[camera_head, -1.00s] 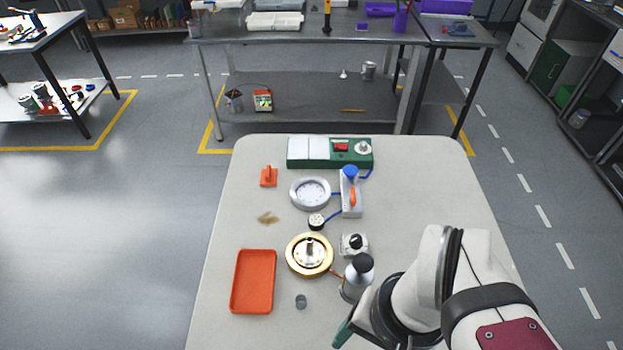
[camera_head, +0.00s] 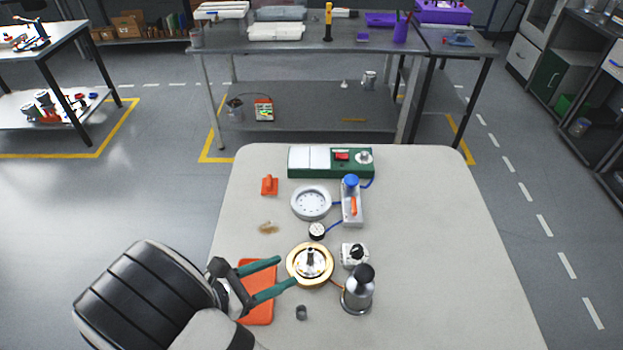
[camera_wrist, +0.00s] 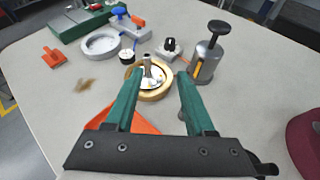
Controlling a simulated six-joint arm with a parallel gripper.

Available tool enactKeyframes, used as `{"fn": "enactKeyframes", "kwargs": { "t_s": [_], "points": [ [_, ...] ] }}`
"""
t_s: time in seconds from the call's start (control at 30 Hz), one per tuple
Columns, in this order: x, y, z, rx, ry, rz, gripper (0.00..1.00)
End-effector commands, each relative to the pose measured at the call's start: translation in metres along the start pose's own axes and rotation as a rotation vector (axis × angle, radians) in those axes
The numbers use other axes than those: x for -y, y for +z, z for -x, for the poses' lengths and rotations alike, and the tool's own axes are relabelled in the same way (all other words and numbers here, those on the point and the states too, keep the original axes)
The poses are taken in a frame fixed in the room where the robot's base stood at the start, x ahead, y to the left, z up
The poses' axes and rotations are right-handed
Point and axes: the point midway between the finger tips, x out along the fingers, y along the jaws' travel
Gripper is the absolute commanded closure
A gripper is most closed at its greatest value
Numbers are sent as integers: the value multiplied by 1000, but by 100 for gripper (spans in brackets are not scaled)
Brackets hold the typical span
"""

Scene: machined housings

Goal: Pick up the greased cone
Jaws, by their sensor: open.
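A round gold dish (camera_head: 295,278) stands on the light table, with a silver post and a pale metal ring-like part (camera_head: 312,261) around it. That part may be the greased cone; its detail is too small to be sure. In the wrist view the gold dish (camera_wrist: 160,94) shows beyond and between my fingertips. My gripper (camera_head: 286,272) has its two green fingers spread and nothing between them. It is over the orange tray's right side, at the dish's left edge in the head view. It also shows in the wrist view (camera_wrist: 158,78).
A silver canister with a black top (camera_head: 357,293) stands right of the dish, joined by an orange line. A small dial box (camera_head: 355,254), a grey cylinder (camera_head: 301,312) and an orange tray (camera_head: 262,315) are close by. The table's right side is clear.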

Motion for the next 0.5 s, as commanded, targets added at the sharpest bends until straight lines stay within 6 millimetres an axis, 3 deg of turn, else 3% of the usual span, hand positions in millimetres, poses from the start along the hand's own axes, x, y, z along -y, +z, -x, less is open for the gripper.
{"fn": "enactKeyframes", "kwargs": {
  "t_s": [0.03,0.13,0.4,0.5],
  "points": [
    [-7,-11,5,21,48,58,46],
    [-13,-18,-1,39,84,102,46],
    [-18,-15,-76,37,77,100,46],
    [-20,-14,-91,36,81,98,46]
  ]
}}
